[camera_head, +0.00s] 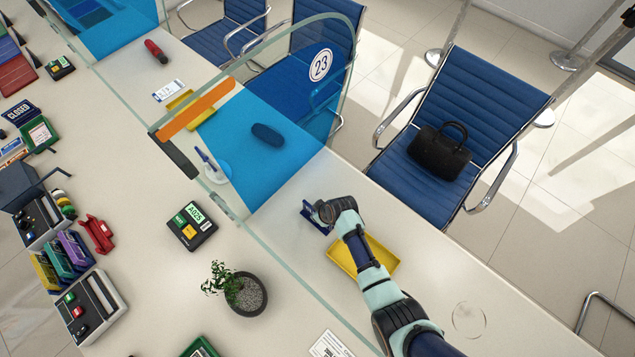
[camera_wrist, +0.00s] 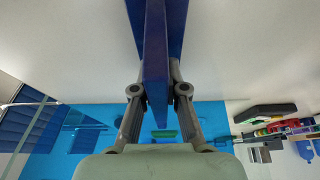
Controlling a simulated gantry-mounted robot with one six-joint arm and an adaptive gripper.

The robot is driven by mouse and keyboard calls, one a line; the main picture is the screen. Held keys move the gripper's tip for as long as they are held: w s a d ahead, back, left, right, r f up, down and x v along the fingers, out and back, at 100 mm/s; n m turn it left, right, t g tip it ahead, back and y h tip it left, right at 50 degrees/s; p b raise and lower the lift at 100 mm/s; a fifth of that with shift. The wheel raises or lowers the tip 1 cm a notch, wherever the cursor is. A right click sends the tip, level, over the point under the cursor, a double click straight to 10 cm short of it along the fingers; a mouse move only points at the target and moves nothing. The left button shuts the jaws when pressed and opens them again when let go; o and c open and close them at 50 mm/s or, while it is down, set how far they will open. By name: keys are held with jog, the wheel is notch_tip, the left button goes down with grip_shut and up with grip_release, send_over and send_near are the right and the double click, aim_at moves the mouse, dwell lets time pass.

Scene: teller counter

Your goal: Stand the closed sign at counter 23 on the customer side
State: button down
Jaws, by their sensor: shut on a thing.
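My gripper (camera_head: 324,212) is shut on a dark blue folded sign (camera_head: 310,214). It is on the customer side of the glass screen, beside the lower right edge of the blue counter 23 mat (camera_head: 300,150). In the wrist view the sign (camera_wrist: 155,50) is edge-on between both fingers (camera_wrist: 158,92), its two panels spreading apart. Its lettering is hidden, and I cannot tell whether it touches the counter. The round 23 label (camera_head: 320,65) is on the glass above the mat. Another blue sign reading CLOSED (camera_head: 18,111) is at the far left.
A yellow tray (camera_head: 378,268) lies beneath my arm. A dark blue oval object (camera_head: 267,135) rests on the mat, and a pen on a white base (camera_head: 217,172) stands near the glass. A potted plant (camera_head: 246,292) is on the staff side. Chairs (camera_head: 460,120) line the customer side.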

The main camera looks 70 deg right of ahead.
jog(key=c, duration=1.2)
grip_release()
jog(key=shift+f, duration=0.1)
jog(key=p+v, duration=0.3)
jog(key=v, duration=0.9)
jog(key=shift+a, duration=0.1)
